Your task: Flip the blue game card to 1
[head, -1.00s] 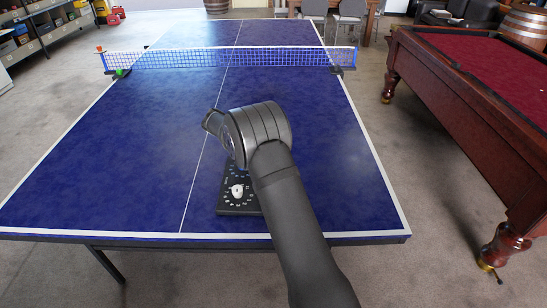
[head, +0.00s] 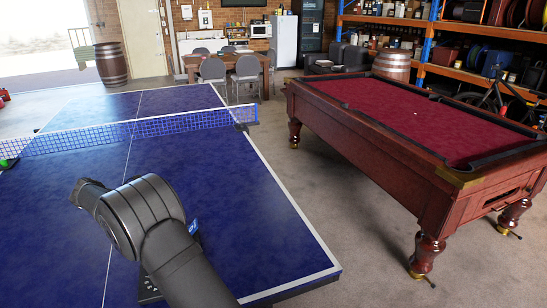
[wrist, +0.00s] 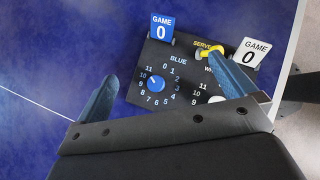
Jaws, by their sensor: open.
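The black scoreboard (wrist: 185,62) lies on the blue table. In the wrist view the blue game card (wrist: 161,28) stands out past its top edge and reads GAME 0. In the head view a bit of the blue card (head: 193,227) shows beside my arm. A white game card (wrist: 255,51) also reads GAME 0. A yellow serve lever (wrist: 211,51) sits between the cards. My gripper (wrist: 161,64) is open and empty over the board, its fingers spread either side of the blue dial (wrist: 156,83). The right finger partly covers the lever and white dial (wrist: 216,99).
The table tennis table (head: 250,225) has clear surface around the board, with a net (head: 170,124) across it. A pool table (head: 400,110) stands to the right, across open floor. My arm hides most of the scoreboard in the head view.

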